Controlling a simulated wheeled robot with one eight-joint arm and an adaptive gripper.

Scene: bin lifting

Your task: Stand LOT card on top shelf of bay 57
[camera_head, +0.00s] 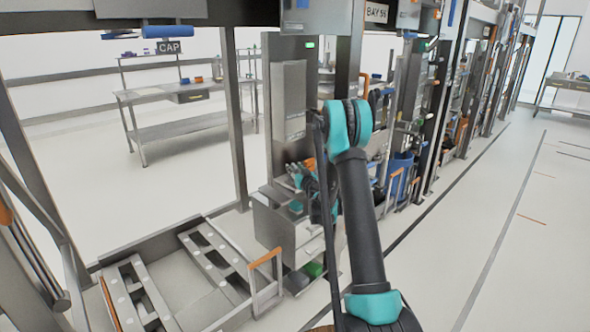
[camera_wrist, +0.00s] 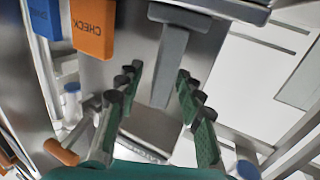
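My gripper (camera_wrist: 157,80) is open in the wrist view, with its green-padded fingers apart and nothing held between them. A grey upright bar shows beyond the fingers. In the head view my gripper (camera_head: 312,182) is low at the grey cabinet and partly hidden by my arm. An orange card marked CHECK (camera_wrist: 93,28) is upside down at the top left of the wrist view. A blue card (camera_wrist: 44,18) is beside it, its lettering too cut off to read. I cannot pick out the LOT card or a bay 57 sign.
A BAY 56 sign (camera_head: 377,12) hangs at the top. A grey cabinet (camera_head: 283,228) stands below my gripper. A low metal frame with an orange handle (camera_head: 265,257) is at the front left. A workbench (camera_head: 185,92) stands behind.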

